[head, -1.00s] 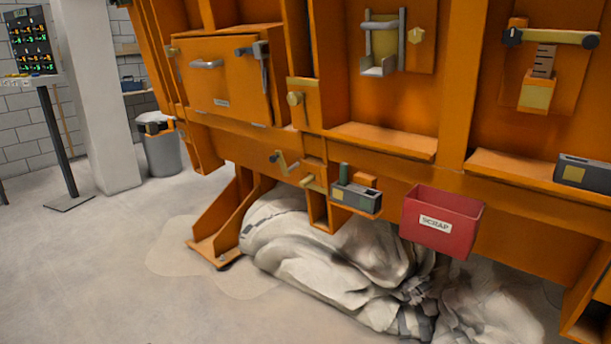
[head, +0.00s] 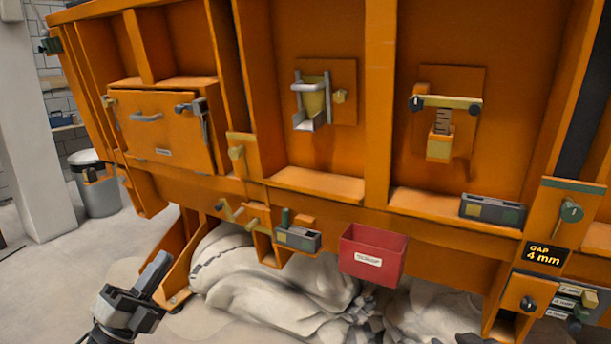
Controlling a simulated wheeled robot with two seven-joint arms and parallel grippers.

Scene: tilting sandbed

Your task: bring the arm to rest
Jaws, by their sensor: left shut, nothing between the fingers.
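My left gripper (head: 157,268) shows at the lower left in the head view. It is dark grey, its fingers point up and to the right, and they are shut with nothing between them. It is in front of the orange frame's foot and apart from the white sacking in the picture. A small dark piece at the bottom edge, right of the middle, may be the tip of my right gripper (head: 469,339). Too little of it shows to tell its jaws.
The orange sandbed frame (head: 330,220) fills most of the view. A red scrap bin (head: 372,255) and a grey tool box (head: 298,238) hang on its front. White crumpled sacking (head: 255,275) lies below. Bare floor (head: 60,290) is at the left.

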